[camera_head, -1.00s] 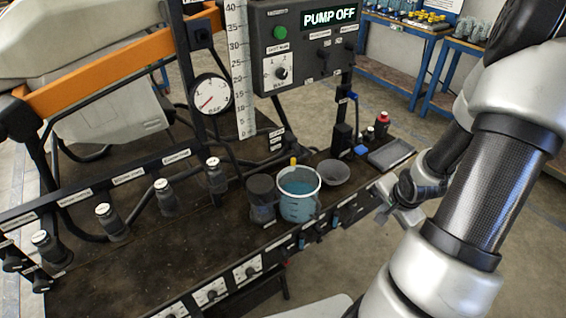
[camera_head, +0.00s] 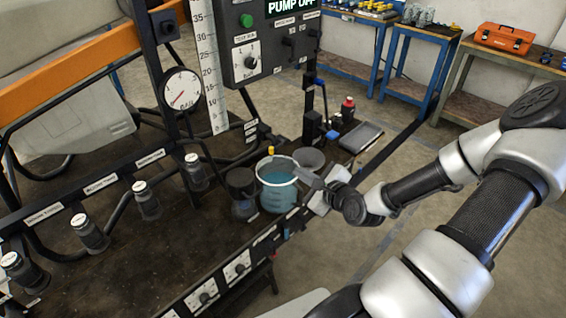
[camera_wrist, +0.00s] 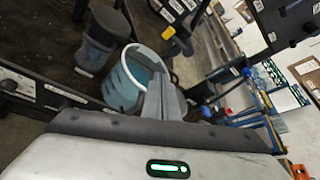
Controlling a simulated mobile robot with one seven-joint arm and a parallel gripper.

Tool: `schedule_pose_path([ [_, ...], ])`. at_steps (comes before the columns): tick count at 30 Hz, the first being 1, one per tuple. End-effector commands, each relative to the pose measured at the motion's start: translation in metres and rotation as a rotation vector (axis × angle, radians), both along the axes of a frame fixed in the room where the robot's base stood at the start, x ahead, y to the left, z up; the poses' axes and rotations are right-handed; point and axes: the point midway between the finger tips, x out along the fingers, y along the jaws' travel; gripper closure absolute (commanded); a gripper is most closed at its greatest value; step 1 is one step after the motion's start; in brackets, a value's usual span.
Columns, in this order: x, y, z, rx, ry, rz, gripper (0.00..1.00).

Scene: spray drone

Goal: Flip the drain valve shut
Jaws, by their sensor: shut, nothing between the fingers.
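My gripper (camera_head: 307,178) is shut and empty, over the front edge of the bench beside a clear beaker (camera_head: 277,190) of blue liquid. In the wrist view, its closed fingers (camera_wrist: 163,98) lie in front of the right side of the beaker (camera_wrist: 122,85). I cannot tell for sure which part is the drain valve. A small yellow-topped part (camera_head: 270,151) stands behind the beaker; a yellow handle (camera_wrist: 168,33) shows in the wrist view. A blue lever (camera_head: 318,82) is on the post under the panel. Labels there are too small to read.
A red-capped bottle (camera_head: 347,110) and a dark tray (camera_head: 361,137) are farther right. Several capped fittings (camera_head: 147,203) line the left rail.

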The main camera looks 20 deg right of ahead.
Motion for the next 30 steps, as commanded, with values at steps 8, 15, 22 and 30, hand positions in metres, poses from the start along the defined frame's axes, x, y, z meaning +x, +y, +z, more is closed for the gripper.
schedule_pose_path([
  [8,0.037,0.005,-0.016,-0.002,0.001,0.006,1.0],
  [15,0.085,0.009,-0.035,-0.003,0.001,0.004,1.0],
  [22,0.09,0.024,-0.012,-0.005,0.0,0.003,1.0],
  [30,0.088,0.031,-0.002,-0.001,0.001,0.001,1.0],
])
